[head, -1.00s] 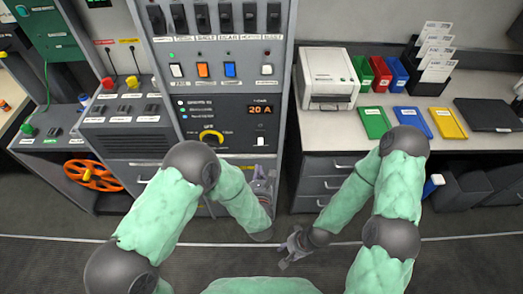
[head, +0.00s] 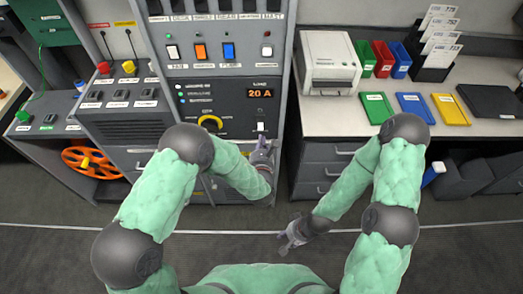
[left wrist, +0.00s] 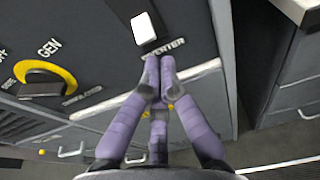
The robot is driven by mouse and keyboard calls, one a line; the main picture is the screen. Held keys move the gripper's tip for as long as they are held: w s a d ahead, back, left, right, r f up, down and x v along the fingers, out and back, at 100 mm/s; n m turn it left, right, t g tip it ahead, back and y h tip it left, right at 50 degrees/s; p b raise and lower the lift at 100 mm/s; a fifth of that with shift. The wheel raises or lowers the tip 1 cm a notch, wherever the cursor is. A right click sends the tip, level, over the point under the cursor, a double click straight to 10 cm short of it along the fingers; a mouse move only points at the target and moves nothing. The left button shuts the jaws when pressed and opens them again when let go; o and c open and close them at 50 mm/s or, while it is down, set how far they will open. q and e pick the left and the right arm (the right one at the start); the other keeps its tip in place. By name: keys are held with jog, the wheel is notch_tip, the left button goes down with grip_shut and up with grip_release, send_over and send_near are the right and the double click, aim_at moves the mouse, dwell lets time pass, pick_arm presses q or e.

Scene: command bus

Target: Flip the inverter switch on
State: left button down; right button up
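The inverter switch (head: 261,127) is a small white rocker at the lower right of the black panel (head: 236,120), below the orange "20 A" display. In the left wrist view, the white rocker (left wrist: 144,27) sits on a dark plate above the "INVERTER" label. My left gripper (head: 263,147) is just below the switch. In the left wrist view, its purple fingertips (left wrist: 160,61) are together, empty, and lie just under the label, short of the rocker. Whether they touch the panel is unclear. My right gripper (head: 287,242) hangs low over the floor; its fingers are too small to read.
A yellow-ringed GEN knob (head: 211,123) is left of the switch. White, orange and blue rockers (head: 200,51) are above. A counter (head: 340,118) with a printer (head: 330,62) and coloured folders stands to the right. The floor in front is clear.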

aim_at(260, 126)
pick_arm(q)
jog(key=w, duration=0.3)
jog(key=shift+w+f+b, duration=0.15)
jog(key=shift+f+b, duration=0.1)
jog(key=shift+b, duration=0.05)
